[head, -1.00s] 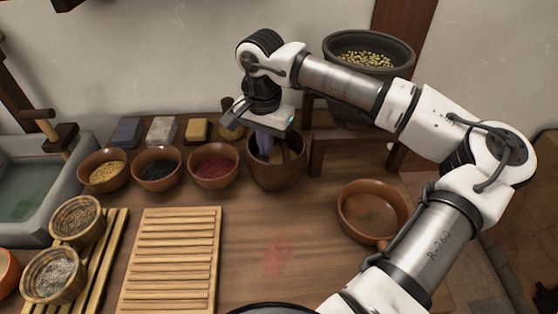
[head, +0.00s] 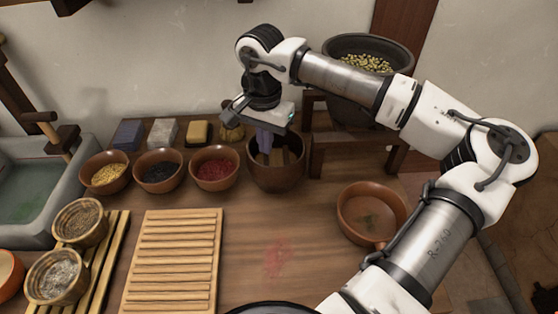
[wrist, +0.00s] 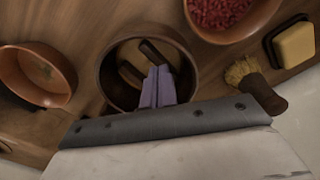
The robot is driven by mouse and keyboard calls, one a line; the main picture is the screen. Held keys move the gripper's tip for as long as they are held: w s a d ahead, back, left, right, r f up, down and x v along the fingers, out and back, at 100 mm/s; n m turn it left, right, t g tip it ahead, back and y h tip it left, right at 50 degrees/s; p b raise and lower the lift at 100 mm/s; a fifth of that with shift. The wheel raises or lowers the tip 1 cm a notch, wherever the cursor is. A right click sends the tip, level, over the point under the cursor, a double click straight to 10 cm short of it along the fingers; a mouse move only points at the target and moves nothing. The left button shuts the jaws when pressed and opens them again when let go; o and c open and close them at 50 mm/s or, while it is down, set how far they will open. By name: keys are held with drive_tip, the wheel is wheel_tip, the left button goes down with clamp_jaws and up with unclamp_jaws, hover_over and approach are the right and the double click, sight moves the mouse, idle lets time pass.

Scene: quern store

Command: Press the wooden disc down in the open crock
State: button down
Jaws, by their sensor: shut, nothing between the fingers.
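The open crock (head: 276,178) is a round brown pot on the table, right of the row of bowls. It also shows in the wrist view (wrist: 104,85). Inside it, pale wood of what looks like the disc (wrist: 131,73) shows in the wrist view, with a dark bar-like piece (wrist: 152,50) over it. The disc's full outline and depth are hidden. My gripper (head: 264,150) points down at the crock mouth, its purple fingers (wrist: 157,90) together and empty. The fingertips appear over or just inside the mouth; I cannot tell whether they touch the wood.
Bowls of red (head: 214,168), black (head: 158,170) and yellow (head: 105,172) grains stand left of the crock. A brush (wrist: 258,84) lies behind it. A shallow pan (head: 372,212) is at right, a slatted board (head: 170,262) in front. A grey pot (head: 367,50) stands on a wooden stand (head: 352,140).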

wheel_tip(320, 180, up, 8)
drive_tip(key=p, duration=0.4)
idle(0.4)
drive_tip(key=shift+r, duration=0.2)
